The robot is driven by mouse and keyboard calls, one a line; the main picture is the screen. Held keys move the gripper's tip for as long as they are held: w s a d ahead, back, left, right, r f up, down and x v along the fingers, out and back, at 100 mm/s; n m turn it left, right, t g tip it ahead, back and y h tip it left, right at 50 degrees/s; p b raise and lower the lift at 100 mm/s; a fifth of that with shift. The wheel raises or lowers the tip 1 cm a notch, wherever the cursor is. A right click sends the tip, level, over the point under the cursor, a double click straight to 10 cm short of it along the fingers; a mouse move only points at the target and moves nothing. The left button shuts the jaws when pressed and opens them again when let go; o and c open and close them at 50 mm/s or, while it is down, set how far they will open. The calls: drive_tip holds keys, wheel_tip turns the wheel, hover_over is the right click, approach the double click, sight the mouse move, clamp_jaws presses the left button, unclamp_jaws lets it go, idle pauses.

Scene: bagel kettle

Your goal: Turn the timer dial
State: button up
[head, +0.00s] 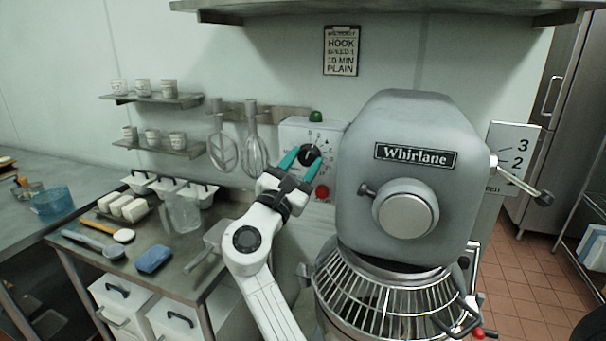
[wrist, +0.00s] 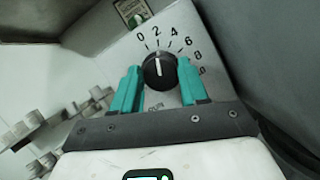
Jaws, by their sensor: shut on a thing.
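The timer dial (wrist: 159,71) is a round black knob with a white pointer line, on a pale panel numbered from 0 to 10. In the wrist view its pointer stands nearly upright, roughly toward the 2. My gripper (head: 308,157) has teal fingers, one on each side of the dial, and is shut on it; the dial (head: 311,151) is partly hidden by the fingers in the head view. The control box (head: 296,133) bears a green button (head: 316,116) above the dial and a red button (head: 322,192) below it.
The grey Whirlane mixer (head: 420,125) stands close to the right of my gripper, with a wire bowl guard (head: 380,285) below. Whisks (head: 254,150) hang at the left. A steel table (head: 185,250) holds tubs and tools. A wall card (head: 341,51) reads hook, speed 1, 10 min, plain.

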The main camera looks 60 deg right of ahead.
drive_tip(key=m+g+b, duration=0.1)
drive_tip(key=m, duration=0.2)
drive_tip(key=m+g+y+b, duration=0.1)
drive_tip(key=m, duration=0.2)
drive_tip(key=shift+w+g+b, duration=0.15)
drive_tip(key=shift+g+b, duration=0.15)
drive_tip(key=shift+b, duration=0.05)
drive_tip(key=m+y+b, duration=0.1)
drive_tip(key=m, duration=0.2)
drive_tip(key=m+g+y+b, duration=0.1)
drive_tip(key=m, duration=0.2)
drive_tip(key=shift+r+m, duration=0.1)
drive_tip(key=shift+m, duration=0.2)
drive_tip(key=m+y, duration=0.2)
drive_tip(key=m, duration=0.3)
drive_tip(key=shift+r+b, duration=0.15)
drive_tip(key=shift+b, duration=0.25)
drive_tip(key=shift+m+t+y, duration=0.4)
drive_tip(key=shift+m+y, duration=0.5)
drive_tip(key=shift+m, duration=0.8)
drive_tip(key=o, duration=1)
drive_tip(key=shift+r, duration=0.1)
drive_tip(key=shift+o, duration=0.2)
drive_tip(key=b+v, duration=0.1)
drive_tip(key=v, duration=0.9)
drive_tip(key=shift+a+b, duration=0.4)
